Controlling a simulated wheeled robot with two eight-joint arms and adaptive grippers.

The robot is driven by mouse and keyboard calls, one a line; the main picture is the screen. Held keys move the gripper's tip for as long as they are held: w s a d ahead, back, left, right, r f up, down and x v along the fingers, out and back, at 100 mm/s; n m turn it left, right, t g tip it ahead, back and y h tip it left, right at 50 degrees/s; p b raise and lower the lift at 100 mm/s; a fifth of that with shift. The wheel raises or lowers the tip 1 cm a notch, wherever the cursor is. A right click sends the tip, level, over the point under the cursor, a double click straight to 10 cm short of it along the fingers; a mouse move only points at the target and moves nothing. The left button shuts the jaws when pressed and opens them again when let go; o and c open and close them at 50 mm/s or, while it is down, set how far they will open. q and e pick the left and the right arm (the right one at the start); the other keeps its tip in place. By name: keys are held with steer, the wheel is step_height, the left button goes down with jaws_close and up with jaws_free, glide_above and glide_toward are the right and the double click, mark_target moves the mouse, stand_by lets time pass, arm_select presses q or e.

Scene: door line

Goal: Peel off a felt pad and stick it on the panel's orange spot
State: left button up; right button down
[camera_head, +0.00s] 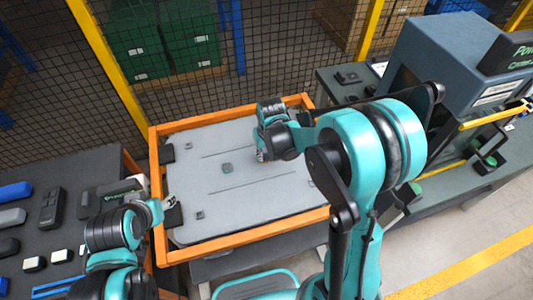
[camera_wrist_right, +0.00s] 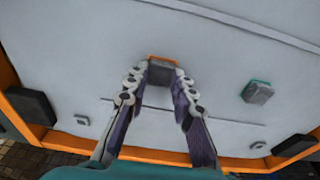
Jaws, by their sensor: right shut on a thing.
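The grey panel (camera_head: 255,205) lies in an orange frame. In the right wrist view, my right gripper (camera_wrist_right: 161,80) is shut on a dark grey felt pad (camera_wrist_right: 161,74). The pad covers most of the orange spot (camera_wrist_right: 163,59), whose edge shows along the pad's far side. I cannot tell whether the pad touches the panel. In the head view my right gripper (camera_head: 262,155) is at the panel's upper middle, and its pad is hidden. Another grey pad (camera_wrist_right: 257,92) sits on a teal spot. My left gripper (camera_head: 168,202) is near the frame's left side; its jaws are unclear.
Orange frame rails (camera_head: 243,237) surround the panel, with dark blocks (camera_head: 166,154) along the sides. A dark table (camera_head: 70,215) at left holds several small items. A grey machine (camera_head: 450,60) stands at right. Mesh fencing (camera_head: 270,60) closes off the back.

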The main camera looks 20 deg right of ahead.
stand_by(0.4)
steer(key=c, duration=1.2)
jaws_free()
steer(key=shift+f, duration=0.1)
step_height(320, 180, up, 12)
steer(key=s, duration=0.1)
steer(key=shift+s, duration=0.4)
